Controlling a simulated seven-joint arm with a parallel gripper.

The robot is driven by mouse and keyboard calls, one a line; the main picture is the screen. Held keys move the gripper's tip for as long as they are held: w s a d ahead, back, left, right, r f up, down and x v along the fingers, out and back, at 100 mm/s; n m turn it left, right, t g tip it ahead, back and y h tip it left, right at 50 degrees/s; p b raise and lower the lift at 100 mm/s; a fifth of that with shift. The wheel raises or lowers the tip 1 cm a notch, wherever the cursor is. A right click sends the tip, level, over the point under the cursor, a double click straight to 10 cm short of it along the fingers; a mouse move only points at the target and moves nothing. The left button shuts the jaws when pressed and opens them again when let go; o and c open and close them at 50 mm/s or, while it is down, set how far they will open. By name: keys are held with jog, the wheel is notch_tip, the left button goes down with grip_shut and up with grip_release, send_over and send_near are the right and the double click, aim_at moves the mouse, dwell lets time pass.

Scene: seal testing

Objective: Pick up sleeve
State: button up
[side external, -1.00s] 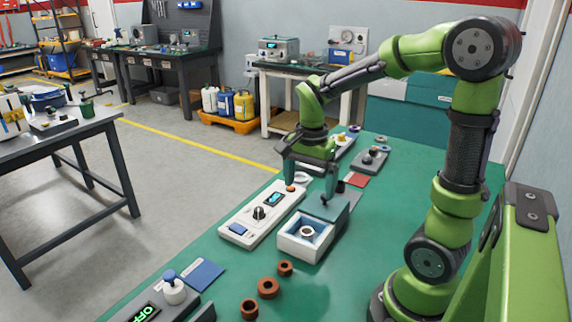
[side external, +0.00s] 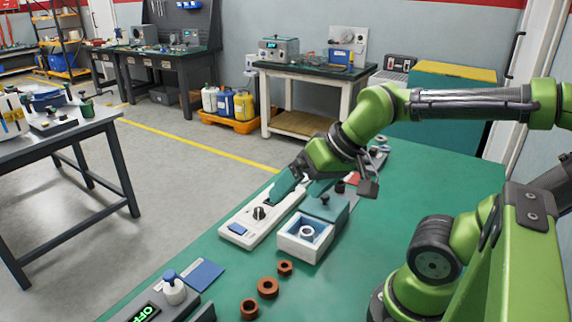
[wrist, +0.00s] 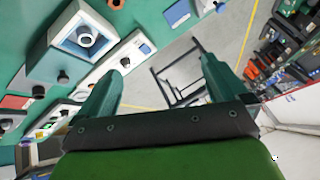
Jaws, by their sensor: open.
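Three brown ring-shaped pieces, which look like sleeves (side external: 268,288), lie in a row on the green bench near its front. I cannot tell for certain which ring the task calls the sleeve. My gripper (side external: 292,192) is open and tilted, above the white control panel and behind the box. Its fingers are empty and apart in the wrist view (wrist: 160,65).
The white panel (side external: 240,232) with a black knob lies left of the box. The bench right of the box is clear.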

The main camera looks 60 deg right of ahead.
jog(key=shift+s+a+r, duration=0.3)
jog(key=shift+a, duration=0.05)
jog(key=shift+c, duration=0.8)
jog(key=shift+a+r, duration=0.1)
jog(key=shift+r, duration=0.1)
jog(key=shift+c, duration=1.1)
jog(key=c, duration=0.6)
jog(key=g+h, duration=0.2)
jog(key=g, duration=0.5)
send_over(307, 233)
notch_tip(307, 233, down, 5)
jog(key=shift+s+a+f, duration=0.15)
jog(key=shift+a+f, duration=0.05)
jog(key=shift+f, duration=2.55)
jog(key=shift+s+a+f, duration=0.1)
jog(key=shift+a+f, duration=0.15)
jog(key=shift+f, duration=2.45)
jog(key=shift+s+a+f, duration=0.15)
jog(key=shift+a+f, duration=0.05)
jog(key=shift+f, duration=2.55)
